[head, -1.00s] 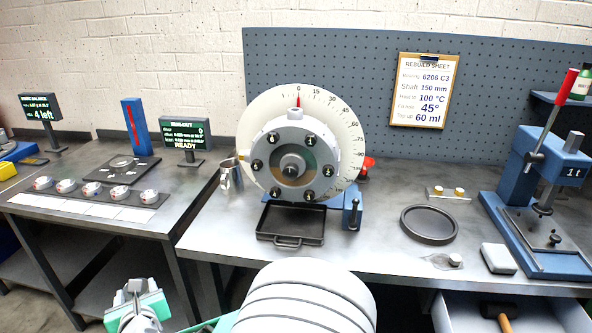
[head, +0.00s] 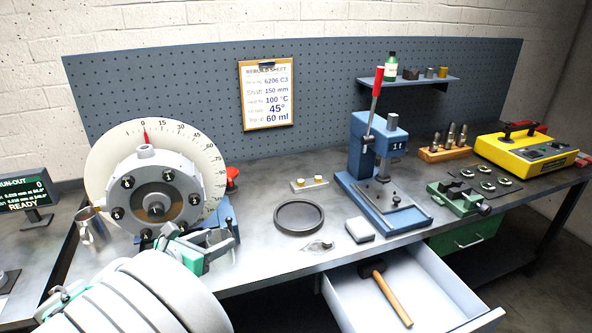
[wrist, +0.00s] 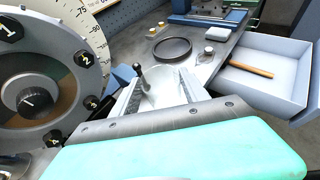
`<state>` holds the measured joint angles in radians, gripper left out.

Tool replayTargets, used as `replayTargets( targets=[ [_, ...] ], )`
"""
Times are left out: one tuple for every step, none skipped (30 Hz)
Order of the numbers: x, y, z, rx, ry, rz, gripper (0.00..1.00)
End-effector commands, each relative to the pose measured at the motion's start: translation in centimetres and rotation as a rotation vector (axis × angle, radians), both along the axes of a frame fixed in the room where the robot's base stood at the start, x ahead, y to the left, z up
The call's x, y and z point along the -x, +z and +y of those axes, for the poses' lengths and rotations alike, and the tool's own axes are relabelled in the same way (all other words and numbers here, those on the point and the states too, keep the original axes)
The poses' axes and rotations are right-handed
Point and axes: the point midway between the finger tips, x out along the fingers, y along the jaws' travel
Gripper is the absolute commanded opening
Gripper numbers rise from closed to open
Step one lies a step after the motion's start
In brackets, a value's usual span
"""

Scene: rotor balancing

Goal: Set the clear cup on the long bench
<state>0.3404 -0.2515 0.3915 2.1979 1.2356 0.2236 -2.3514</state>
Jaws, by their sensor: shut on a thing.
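The clear cup (wrist: 162,88) shows faintly as a see-through shape between my gripper's two fingers in the wrist view. My gripper (wrist: 160,92) is shut on it. In the head view my gripper (head: 222,240) is in front of the rotor's lower right side, near the front edge of the long bench (head: 255,225). The cup is hard to make out there. I cannot tell its exact height over the bench top.
The dial rotor (head: 155,200) stands left of my gripper. A round black tray (head: 299,217), a grey block (head: 360,230) and a blue press (head: 375,165) stand to the right. An open drawer (head: 440,290) with a hammer (head: 388,295) juts out. Bare bench lies between rotor and round tray.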

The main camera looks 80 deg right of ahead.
Motion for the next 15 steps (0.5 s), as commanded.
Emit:
replayTargets(
  targets=[
    [2.8, 1.4, -0.7, 0.0, -0.096, 0.0, 0.0],
    [4.3, 1.8, -0.9, 0.0, -0.149, 0.0, 0.0],
    [6.0, 2.2, -1.0, 0.0, -0.21, 0.0, 0.0],
    [7.2, 2.5, -1.1, -0.001, -0.25, 0.0, 0.0],
    [8.1, 2.8, -1.1, -0.001, -0.285, 0.001, 0.0],
    [9.2, 3.1, -1.1, -0.001, -0.323, 0.001, 0.0],
    [9.8, 3.2, -1.0, -0.001, -0.346, 0.0, 0.0],
    [10.3, 3.3, -1.0, -0.001, -0.365, 0.0, 0.0],
    [10.7, 3.4, -0.9, -0.001, -0.381, 0.0, 0.0],
    [10.9, 3.4, -0.9, -0.001, -0.388, 0.0, 0.0],
    [11.0, 3.4, -0.9, -0.001, -0.391, 0.001, 0.0],
    [11.1, 3.3, -1.1, -0.001, -0.393, 0.001, 0.0],
    [11.0, 3.1, -1.3, -0.001, -0.394, 0.003, 0.0],
    [11.0, 2.9, -1.7, -0.002, -0.393, 0.003, 0.0],
    [10.9, 2.6, -2.4, -0.002, -0.393, 0.003, 0.0]
  ],
)
